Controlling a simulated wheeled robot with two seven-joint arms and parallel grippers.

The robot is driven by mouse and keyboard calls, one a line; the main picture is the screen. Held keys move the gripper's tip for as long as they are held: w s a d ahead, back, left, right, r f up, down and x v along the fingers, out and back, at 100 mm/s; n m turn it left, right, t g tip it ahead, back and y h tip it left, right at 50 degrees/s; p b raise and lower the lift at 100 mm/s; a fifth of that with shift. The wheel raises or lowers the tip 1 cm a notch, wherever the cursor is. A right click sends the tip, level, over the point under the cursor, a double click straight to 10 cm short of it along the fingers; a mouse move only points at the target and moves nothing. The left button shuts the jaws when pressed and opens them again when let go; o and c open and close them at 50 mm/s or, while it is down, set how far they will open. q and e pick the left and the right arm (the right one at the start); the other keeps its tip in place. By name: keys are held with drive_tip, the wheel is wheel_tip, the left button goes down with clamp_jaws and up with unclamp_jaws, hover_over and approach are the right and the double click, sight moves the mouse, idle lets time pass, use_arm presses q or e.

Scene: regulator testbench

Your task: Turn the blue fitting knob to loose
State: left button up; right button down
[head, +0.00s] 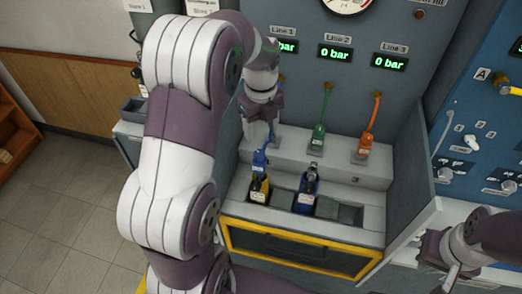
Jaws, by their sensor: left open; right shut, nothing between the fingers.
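The blue fitting (260,159) stands at the left of the bench, above a yellow-and-black regulator (259,190) in the left slot. A blue hose rises from it toward my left gripper (266,127). My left gripper points down just above the blue fitting, and its fingers are open. It partly hides the hose and fitting, and I cannot tell whether it touches either. The fitting's knob is too small to make out its setting. My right gripper (432,249) is shut and empty at the lower right, far from the fitting.
A blue regulator (306,193) sits in the slot beside the yellow one; further right slots look empty. Green (318,138) and orange (365,146) fittings with hoses stand on the upper step. Three displays read bar values below a gauge (345,3). A blue panel (485,130) stands at right.

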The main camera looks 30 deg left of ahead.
sight(259, 152)
use_arm(q)
drive_tip(key=f, duration=0.3)
drive_tip(key=f+p, duration=0.1)
drive_tip(key=f, duration=0.5)
drive_tip(key=shift+a, duration=0.25)
drive_tip(key=shift+d+f, duration=0.1)
drive_tip(key=shift+f, duration=0.1)
drive_tip(key=shift+f, duration=0.1)
drive_tip(key=shift+c, duration=0.2)
drive_tip(key=c, duration=1)
